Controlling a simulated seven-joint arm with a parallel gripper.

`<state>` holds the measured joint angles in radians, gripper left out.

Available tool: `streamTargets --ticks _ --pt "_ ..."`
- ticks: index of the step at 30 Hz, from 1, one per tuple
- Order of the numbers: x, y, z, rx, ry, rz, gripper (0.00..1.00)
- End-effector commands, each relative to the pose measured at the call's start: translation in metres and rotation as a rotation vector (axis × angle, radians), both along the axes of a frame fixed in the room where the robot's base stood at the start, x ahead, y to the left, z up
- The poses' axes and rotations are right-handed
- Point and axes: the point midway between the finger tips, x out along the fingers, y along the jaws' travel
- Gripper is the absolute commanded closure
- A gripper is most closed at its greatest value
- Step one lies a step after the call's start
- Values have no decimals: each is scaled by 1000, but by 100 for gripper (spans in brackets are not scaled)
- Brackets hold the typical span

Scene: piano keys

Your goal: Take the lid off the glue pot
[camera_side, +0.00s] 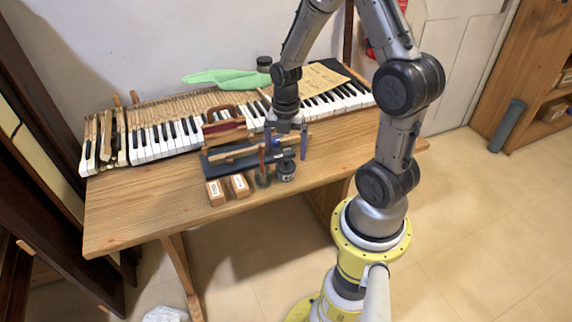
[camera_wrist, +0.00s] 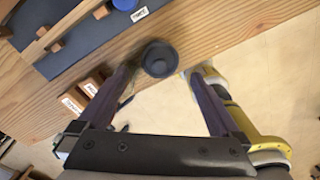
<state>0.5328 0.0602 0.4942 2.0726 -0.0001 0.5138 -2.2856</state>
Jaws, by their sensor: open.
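The glue pot (camera_side: 286,172) is a small dark, labelled jar near the table's front edge in the side view. In the wrist view, a dark round top (camera_wrist: 159,58), apparently the pot's lid, lies between my finger ends. The lid's seam is too small to make out. My gripper (camera_side: 287,152) points down with its fingers spread, above and slightly behind the pot in the side view. In the wrist view my gripper (camera_wrist: 157,72) is open, with a finger on each side of the round top. Contact cannot be told.
A dark mat (camera_side: 225,167) with wooden parts and a blue item (camera_side: 277,143) lies behind the pot. Left of the pot stand a brush holder (camera_side: 262,178) and two labelled wooden blocks (camera_side: 215,192). Piano keys (camera_side: 150,145) run along the back. The table's front left (camera_side: 130,215) is clear.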

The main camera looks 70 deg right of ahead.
Motion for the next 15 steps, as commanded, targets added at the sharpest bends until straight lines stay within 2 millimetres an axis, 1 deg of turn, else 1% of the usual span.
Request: streamTargets --ticks 1,6,10,15 --pt "-1 -1 -9 3 6 -1 0" --pt "0 -3 -32 2 5 0 0" --pt "1 -3 -38 0 2 0 0" --pt "1 -3 -38 -1 1 0 0"
